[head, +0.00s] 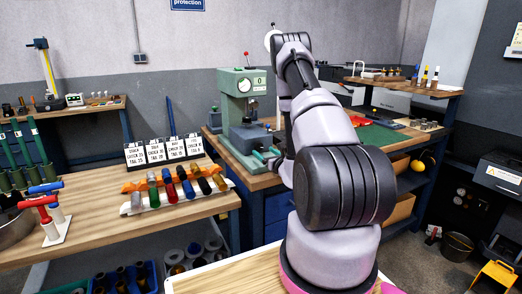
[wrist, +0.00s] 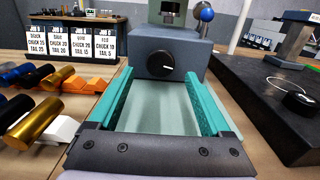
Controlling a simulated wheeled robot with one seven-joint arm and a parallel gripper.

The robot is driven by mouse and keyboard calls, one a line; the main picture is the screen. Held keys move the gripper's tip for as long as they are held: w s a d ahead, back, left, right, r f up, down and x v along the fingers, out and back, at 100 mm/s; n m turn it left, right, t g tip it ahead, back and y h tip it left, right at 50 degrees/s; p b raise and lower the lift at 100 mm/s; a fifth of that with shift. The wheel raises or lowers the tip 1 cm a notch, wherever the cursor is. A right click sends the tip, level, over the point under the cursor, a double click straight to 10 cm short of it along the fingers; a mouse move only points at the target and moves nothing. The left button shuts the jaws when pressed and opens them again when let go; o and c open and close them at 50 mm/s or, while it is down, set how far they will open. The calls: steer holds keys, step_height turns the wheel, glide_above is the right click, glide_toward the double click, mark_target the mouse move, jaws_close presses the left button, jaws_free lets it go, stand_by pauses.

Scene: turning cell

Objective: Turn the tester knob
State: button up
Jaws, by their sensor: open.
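The green tester (head: 236,84) stands on the wooden bench in the head view, with a readout showing 0. Its dark grey base block fills the top middle of the wrist view, and the round black tester knob (wrist: 167,67) with a white pointer line is on its front. The pointer points to the right. My gripper (wrist: 158,78) is open and empty, with its teal fingers reaching toward the block on either side of the knob. The fingertips look short of the knob, though the exact gap is unclear. In the head view my arm partly hides the gripper.
Job cards (wrist: 71,43) stand to the left, by a rack of coloured cylinders (head: 177,187). A dark slab (wrist: 262,108) with a round dial-like piece lies close on the right of my gripper. A blue ball handle (wrist: 207,14) sticks out above the block.

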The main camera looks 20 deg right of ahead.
mark_target(259, 148)
steer(key=shift+w, duration=1.75)
jaws_close()
steer(key=shift+m, duration=1)
steer(key=shift+a+m, duration=0.1)
steer(key=shift+m, duration=0.6)
jaws_free()
